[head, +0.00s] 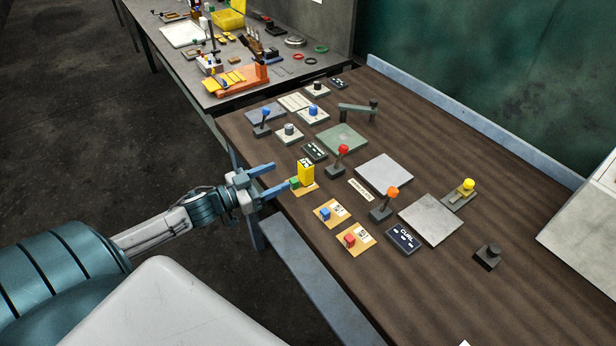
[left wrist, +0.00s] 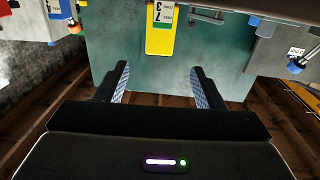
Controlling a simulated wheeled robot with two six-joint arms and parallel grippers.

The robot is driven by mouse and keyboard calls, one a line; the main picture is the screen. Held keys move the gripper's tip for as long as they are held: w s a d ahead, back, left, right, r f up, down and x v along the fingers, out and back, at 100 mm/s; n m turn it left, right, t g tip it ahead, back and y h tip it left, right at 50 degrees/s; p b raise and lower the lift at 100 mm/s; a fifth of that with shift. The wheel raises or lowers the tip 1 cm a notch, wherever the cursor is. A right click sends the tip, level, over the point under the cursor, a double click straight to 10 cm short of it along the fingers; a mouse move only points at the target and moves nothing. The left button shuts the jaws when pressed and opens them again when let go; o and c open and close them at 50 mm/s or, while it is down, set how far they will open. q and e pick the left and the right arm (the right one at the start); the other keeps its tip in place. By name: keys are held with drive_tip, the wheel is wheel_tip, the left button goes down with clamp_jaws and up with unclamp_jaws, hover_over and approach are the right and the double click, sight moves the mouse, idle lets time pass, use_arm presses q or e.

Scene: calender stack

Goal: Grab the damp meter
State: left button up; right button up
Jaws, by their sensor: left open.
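The damp meter looks to be the upright yellow block (head: 305,172) with a dark-and-white label on top, at the left edge of the brown table. A small green block (head: 294,183) sits beside its foot on a tan card. My left gripper (head: 282,174) is open and empty, its blue fingers pointing at the yellow block from the left, apart from it. In the left wrist view a yellow thing (left wrist: 159,42) with a green-and-white label, seemingly the same block, shows ahead, centred between the open fingers (left wrist: 160,72). My right gripper is not in view.
Tan cards with a blue block (head: 325,214) and a red block (head: 350,240) lie nearby. A red-knobbed lever (head: 342,152) and an orange-knobbed lever (head: 388,200) stand to the right. A cluttered grey table (head: 290,82) is behind. The table's right front is mostly bare.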

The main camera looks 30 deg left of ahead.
sight(301, 167)
use_arm(q)
drive_tip(key=shift+w+d, duration=0.2)
drive_tip(key=shift+w, duration=0.25)
drive_tip(key=shift+w+d+b, duration=0.2)
drive_tip(key=shift+w+b, duration=0.1)
drive_tip(key=shift+w+d+r+p, duration=0.3)
drive_tip(key=shift+w+p, duration=0.1)
drive_tip(key=shift+w, duration=0.15)
drive_tip(key=shift+w+d+f, duration=0.2)
drive_tip(key=shift+w+d, duration=0.15)
drive_tip(key=shift+w, duration=0.35)
drive_tip(key=shift+w+d+r+p, duration=0.15)
drive_tip(key=shift+w+d+p, duration=0.15)
drive_tip(key=shift+w+p, duration=0.45)
drive_tip(key=p+x, duration=0.1)
drive_tip(key=x, duration=0.2)
drive_tip(key=shift+p, duration=0.4)
drive_tip(key=shift+w+d+f, duration=0.25)
drive_tip(key=shift+w+f, duration=0.05)
drive_tip(key=shift+w, duration=0.05)
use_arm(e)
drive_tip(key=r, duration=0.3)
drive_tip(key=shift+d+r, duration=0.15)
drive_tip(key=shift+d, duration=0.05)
